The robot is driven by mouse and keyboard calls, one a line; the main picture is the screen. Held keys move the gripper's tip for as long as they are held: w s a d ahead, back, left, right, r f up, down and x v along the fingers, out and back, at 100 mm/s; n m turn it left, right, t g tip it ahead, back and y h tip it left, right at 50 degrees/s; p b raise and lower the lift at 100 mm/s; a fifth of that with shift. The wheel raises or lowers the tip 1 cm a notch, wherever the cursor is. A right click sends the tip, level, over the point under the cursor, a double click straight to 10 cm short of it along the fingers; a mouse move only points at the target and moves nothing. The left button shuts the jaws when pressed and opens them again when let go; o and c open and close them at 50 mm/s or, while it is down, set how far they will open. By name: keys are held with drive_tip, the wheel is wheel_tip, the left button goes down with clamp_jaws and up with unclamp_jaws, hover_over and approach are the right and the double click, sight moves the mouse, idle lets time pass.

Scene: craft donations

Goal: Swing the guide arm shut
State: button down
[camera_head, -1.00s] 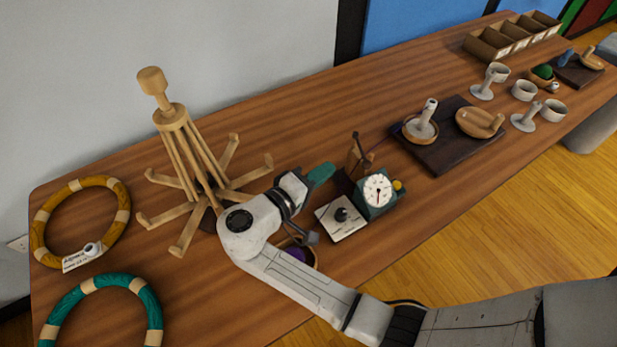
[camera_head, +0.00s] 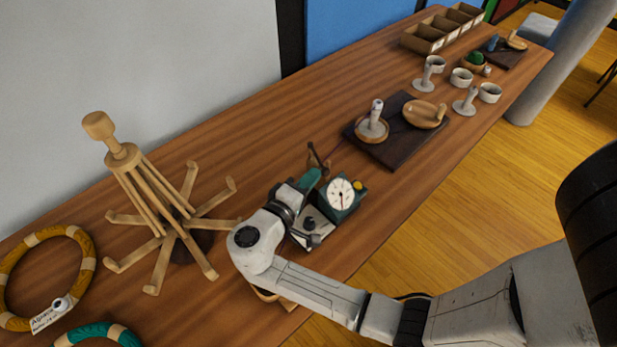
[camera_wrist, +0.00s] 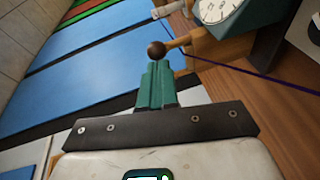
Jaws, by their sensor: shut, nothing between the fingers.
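The guide arm is a short wooden piece with a dark round knob (camera_wrist: 157,50), on a wooden block beside the green dial meter (camera_wrist: 262,12). In the head view the guide arm (camera_head: 316,156) stands just behind the meter (camera_head: 357,203), with a thin purple thread near it. My gripper (camera_head: 314,177) has green fingers, shut and empty. In the wrist view the fingertips (camera_wrist: 157,66) point at the knob and lie right by it; I cannot tell whether they touch. My arm hides part of the meter's base.
A wooden skein winder (camera_head: 150,190) with spread arms stands left of my gripper. Two yarn rings, mustard (camera_head: 84,264) and teal (camera_head: 100,334), lie front left. A dark board (camera_head: 390,148) with a spindle and wooden bowl lies beyond the meter. Cups and a divided box (camera_head: 423,40) stand farther back.

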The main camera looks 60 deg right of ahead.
sight(329, 173)
drive_tip(key=s+n+t, duration=0.1)
drive_tip(key=s+d+n+t+p, duration=0.1)
drive_tip(key=t, duration=0.1)
drive_tip(key=shift+s+d, duration=0.1)
drive_tip(key=shift+d, duration=0.2)
drive_tip(key=shift+s+d+n+t, duration=0.3)
drive_tip(key=shift+s+d+n, duration=0.15)
drive_tip(key=shift+d, duration=0.1)
